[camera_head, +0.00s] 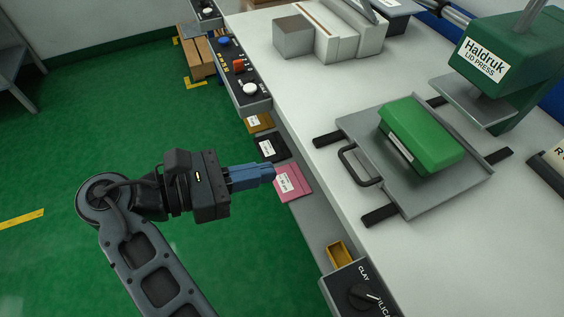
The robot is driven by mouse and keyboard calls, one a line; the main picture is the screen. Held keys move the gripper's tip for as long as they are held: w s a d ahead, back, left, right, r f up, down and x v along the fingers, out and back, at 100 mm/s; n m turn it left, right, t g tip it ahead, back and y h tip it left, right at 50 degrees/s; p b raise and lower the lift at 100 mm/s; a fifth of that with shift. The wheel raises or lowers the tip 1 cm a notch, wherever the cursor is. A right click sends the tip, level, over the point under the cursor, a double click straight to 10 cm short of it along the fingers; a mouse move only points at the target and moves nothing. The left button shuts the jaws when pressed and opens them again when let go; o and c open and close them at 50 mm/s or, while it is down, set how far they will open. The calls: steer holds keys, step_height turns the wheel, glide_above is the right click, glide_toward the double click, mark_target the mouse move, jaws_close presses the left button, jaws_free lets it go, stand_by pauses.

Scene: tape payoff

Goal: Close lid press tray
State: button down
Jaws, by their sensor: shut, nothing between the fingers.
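The lid press (487,62) is a green machine with a grey plate, standing at the right of the white bench. Its grey tray (436,198) lies on dark rails on the bench, out in front of the press. A black handle (353,166) is at the tray's left edge. A green box with a lid (424,136) sits on the tray, with a white label on its near side. My gripper (273,174) is shut and empty. It is left of the bench edge, pointing right, apart from the handle and the tray.
A lower shelf along the bench front holds pink (290,184), black (271,149) and yellow (258,122) labelled items. A control box with a knob (364,294) is at the bottom. A button panel (240,75) stands farther back. Green floor is open at left.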

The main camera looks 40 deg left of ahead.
mark_target(323, 172)
steer(key=x, duration=1.2)
steer(key=shift+w+d+f, duration=0.1)
steer(key=shift+w, duration=0.25)
steer(key=p+x, duration=0.1)
steer(key=x, duration=0.2)
steer(key=r+p+x, duration=0.1)
steer(key=p+x, duration=0.1)
steer(key=x, duration=0.1)
steer(key=r+p+x, duration=0.1)
steer(key=p+x, duration=0.1)
steer(key=x, duration=0.2)
steer(key=shift+w+r, duration=0.1)
steer(key=shift+w, duration=0.1)
